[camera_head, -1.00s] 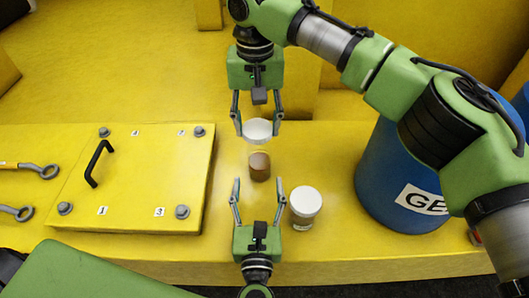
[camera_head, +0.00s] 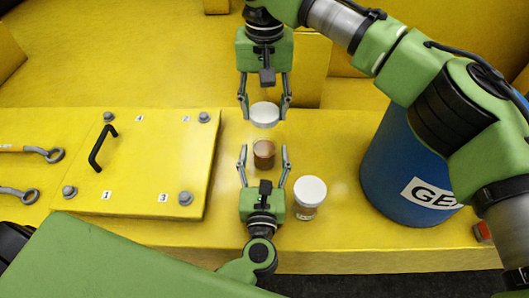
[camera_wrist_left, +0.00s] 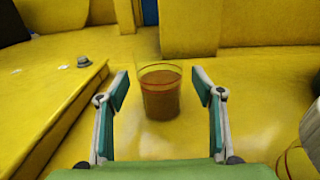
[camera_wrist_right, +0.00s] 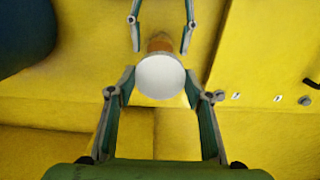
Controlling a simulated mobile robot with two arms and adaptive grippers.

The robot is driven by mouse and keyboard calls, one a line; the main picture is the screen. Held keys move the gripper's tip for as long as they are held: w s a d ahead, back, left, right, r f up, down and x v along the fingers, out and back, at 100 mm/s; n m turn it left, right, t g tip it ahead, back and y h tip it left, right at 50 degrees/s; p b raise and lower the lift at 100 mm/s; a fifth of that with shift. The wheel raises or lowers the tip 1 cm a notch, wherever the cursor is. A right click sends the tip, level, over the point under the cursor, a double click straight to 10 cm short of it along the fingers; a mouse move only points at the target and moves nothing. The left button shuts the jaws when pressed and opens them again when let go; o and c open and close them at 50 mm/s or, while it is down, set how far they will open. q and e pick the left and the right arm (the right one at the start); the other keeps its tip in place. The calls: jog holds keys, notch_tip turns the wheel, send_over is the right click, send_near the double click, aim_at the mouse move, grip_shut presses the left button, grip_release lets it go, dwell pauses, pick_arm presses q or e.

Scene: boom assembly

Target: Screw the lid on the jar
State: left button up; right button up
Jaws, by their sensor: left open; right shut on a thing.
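The open jar (camera_head: 263,153), glass with brown contents, stands upright on the yellow bench; in the left wrist view the jar (camera_wrist_left: 160,92) shows between my fingers. My left gripper (camera_head: 264,162) is open, its fingertips on either side of the jar and apart from it. My right gripper (camera_head: 265,108) is shut on the white lid (camera_head: 265,115), held just beyond the jar. In the right wrist view the lid (camera_wrist_right: 160,77) sits between the fingertips and partly hides the jar.
A second jar (camera_head: 306,211) with a white lid (camera_head: 310,189) stands right of my left gripper. A blue barrel (camera_head: 402,170) is farther right. A raised yellow panel (camera_head: 145,165) with a black handle (camera_head: 101,147) and bolts lies left. Wrenches (camera_head: 35,153) lie at the far left.

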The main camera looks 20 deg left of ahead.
pick_arm(q)
jog(key=shift+x, duration=1.2)
jog(key=c, duration=1.7)
pick_arm(e)
send_over(264, 132)
jog(key=s+d, duration=0.1)
jog(key=s, duration=0.2)
jog(key=shift+w+f, duration=0.15)
jog(key=shift+f, duration=1.1)
jog(key=shift+w+f, duration=0.1)
jog(key=shift+f, duration=1.15)
jog(key=shift+f, duration=0.1)
jog(key=shift+f, duration=0.8)
pick_arm(q)
grip_shut()
pick_arm(e)
jog(key=shift+f, duration=0.55)
